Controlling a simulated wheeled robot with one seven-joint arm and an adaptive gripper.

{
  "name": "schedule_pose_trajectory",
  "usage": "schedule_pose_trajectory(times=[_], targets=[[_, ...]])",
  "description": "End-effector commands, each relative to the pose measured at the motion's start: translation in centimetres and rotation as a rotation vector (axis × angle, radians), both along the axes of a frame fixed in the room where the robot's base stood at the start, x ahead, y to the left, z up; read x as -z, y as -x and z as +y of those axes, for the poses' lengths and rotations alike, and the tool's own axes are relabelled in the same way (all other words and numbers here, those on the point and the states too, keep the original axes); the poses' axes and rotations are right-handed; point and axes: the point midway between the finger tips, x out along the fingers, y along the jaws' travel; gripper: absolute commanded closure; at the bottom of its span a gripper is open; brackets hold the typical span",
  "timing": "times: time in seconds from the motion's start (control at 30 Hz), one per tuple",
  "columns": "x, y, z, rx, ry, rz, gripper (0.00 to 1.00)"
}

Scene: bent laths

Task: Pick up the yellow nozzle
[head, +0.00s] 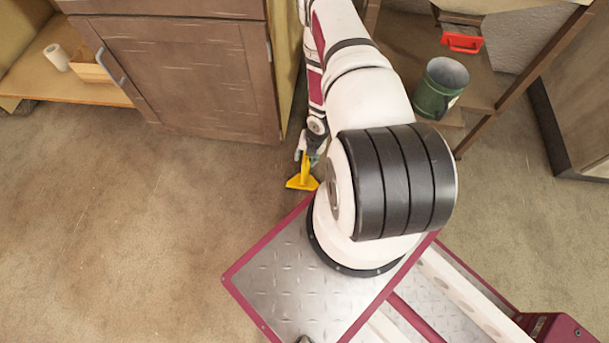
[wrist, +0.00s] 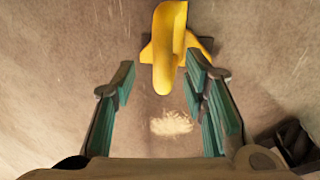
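The yellow nozzle (head: 303,180) is at the brown carpet, just in front of my base plate, with its wide foot toward the viewer in the head view. In the wrist view the nozzle (wrist: 168,45) is at the top centre, its rounded neck pointing down the picture. My gripper (wrist: 160,72) is open, with one teal-padded finger on each side of the neck. No contact shows, and I cannot tell how far the neck reaches in depth between the fingers. In the head view my gripper (head: 309,150) is at the nozzle's upper end, partly hidden by my arm.
A brown cabinet (head: 190,75) stands left of my arm. A wooden shelf (head: 490,85) on the right holds a green bucket (head: 440,90) and a red item (head: 462,42). A low shelf (head: 60,90) is far left. Carpet left of the nozzle is clear.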

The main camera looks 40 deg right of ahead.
Motion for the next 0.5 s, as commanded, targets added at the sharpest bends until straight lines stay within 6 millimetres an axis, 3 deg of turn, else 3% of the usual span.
schedule_pose_trajectory(times=[0.03,0.2,0.5], targets=[[1.2,0.1,0.1,0.001,-0.002,0.0,0.6],[3.0,-0.1,0.3,-0.001,0.0,-0.001,0.6],[3.2,-0.2,0.3,0.0,0.0,0.0,0.6]])
